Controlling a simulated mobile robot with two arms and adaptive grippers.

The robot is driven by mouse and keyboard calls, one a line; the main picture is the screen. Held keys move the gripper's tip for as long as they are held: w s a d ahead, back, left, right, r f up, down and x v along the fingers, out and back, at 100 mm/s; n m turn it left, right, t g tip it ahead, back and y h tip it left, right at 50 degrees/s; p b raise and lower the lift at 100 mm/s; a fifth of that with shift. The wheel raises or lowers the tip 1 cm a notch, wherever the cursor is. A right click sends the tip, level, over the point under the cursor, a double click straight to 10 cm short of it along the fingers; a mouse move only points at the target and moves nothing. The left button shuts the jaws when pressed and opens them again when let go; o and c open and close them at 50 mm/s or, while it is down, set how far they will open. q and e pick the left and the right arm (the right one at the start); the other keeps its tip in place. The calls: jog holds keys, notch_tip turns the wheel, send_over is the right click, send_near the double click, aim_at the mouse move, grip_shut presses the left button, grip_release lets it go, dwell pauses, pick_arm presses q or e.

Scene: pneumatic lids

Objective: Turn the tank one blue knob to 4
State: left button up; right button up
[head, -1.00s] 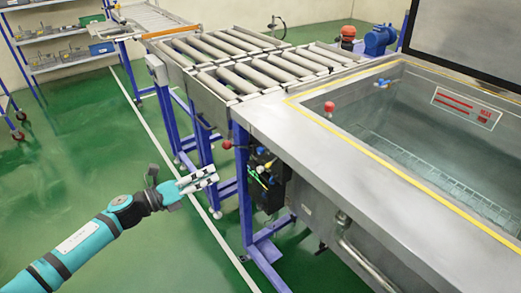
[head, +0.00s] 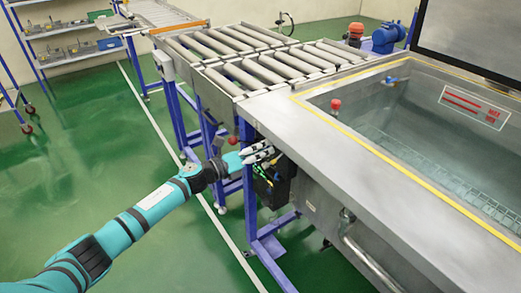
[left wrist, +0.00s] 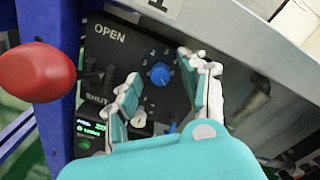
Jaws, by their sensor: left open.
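The blue knob (left wrist: 160,74) sits on a black control panel (left wrist: 115,50) marked OPEN and SHUT, with small numbers around the knob. Its exact setting is too small to read. My left gripper (left wrist: 160,92) is open, and the knob shows between its two fingertips in the left wrist view. I cannot tell whether the fingers touch it. In the head view my left gripper (head: 270,152) is at the black panel (head: 274,186) on the near side of the tank (head: 330,153), hiding the knob. My right gripper is not in view.
A red ball-shaped handle (left wrist: 36,72) stands close left of the gripper in the left wrist view. A blue frame post (head: 248,190) stands beside the panel. A roller conveyor (head: 240,55) joins the tank. Green floor (head: 90,150) is open to the left.

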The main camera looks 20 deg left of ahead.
pick_arm(q)
jog(key=c, duration=0.7)
grip_shut()
jog(key=shift+n, duration=0.3)
